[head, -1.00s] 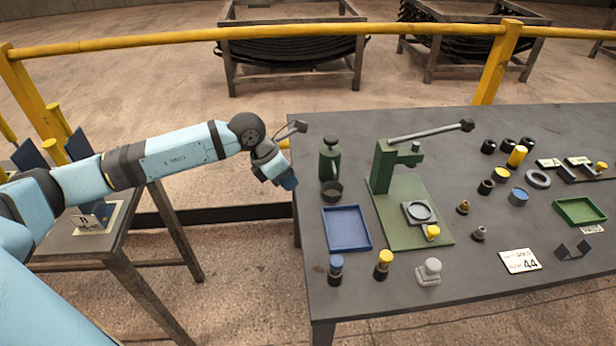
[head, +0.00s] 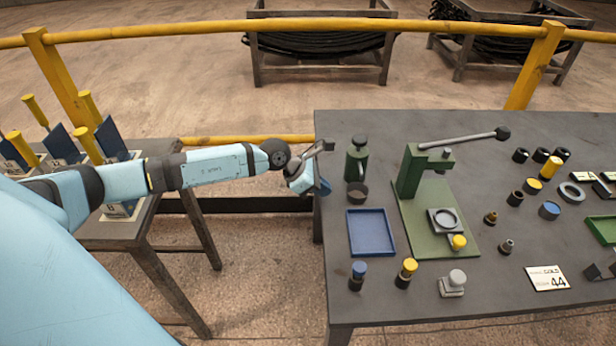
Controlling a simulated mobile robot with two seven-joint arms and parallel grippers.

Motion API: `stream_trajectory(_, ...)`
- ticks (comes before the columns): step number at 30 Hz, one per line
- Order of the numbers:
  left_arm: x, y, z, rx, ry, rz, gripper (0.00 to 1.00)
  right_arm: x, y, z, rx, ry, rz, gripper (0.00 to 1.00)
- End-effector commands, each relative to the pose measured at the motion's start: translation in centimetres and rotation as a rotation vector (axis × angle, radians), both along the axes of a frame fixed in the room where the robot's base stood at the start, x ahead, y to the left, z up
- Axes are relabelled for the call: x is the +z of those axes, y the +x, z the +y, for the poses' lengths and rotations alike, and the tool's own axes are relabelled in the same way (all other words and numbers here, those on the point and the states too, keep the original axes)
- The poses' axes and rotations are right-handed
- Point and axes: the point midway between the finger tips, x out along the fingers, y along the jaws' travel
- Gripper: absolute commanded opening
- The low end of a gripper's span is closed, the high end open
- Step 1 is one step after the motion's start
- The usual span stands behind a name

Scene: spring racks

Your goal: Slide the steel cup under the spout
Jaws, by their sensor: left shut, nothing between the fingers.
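A small dark round cup (head: 358,194) stands on the grey table just in front of a green dispenser-like bottle (head: 357,160) with a dark top. This looks like the steel cup, and the bottle looks like the part with the spout. The spout itself is too small to make out, so I cannot tell whether the cup is right under it. My left gripper (head: 322,187) is shut and empty at the table's left edge, to the left of the cup and apart from it. My right gripper is not in view.
A blue tray (head: 372,234) lies in front of the cup. A green lever press (head: 412,172) stands to the right. Several capped small parts and a label card (head: 547,279) are on the table. A yellow rail (head: 300,26) runs behind. The table's back left is clear.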

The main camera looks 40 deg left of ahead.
Motion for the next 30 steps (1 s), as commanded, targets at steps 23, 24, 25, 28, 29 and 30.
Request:
stream_trajectory(23,0.2,2.7,-3.6,0.0,-0.002,-0.001,0.0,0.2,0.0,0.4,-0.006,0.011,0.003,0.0)
stream_trajectory(24,0.2,3.0,-3.9,0.0,-0.002,-0.001,0.0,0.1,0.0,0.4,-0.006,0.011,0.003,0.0)
stream_trajectory(25,0.2,3.2,-4.1,-0.001,-0.001,-0.002,0.0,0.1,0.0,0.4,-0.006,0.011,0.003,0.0)
stream_trajectory(28,0.2,3.3,-4.3,0.001,0.0,-0.001,0.0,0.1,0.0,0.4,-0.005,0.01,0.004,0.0)
stream_trajectory(29,0.2,3.3,-4.3,0.001,0.0,-0.001,0.0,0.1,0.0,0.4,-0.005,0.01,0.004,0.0)
stream_trajectory(30,0.2,3.3,-4.3,0.0,0.0,0.0,0.0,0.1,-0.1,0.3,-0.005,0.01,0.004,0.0)
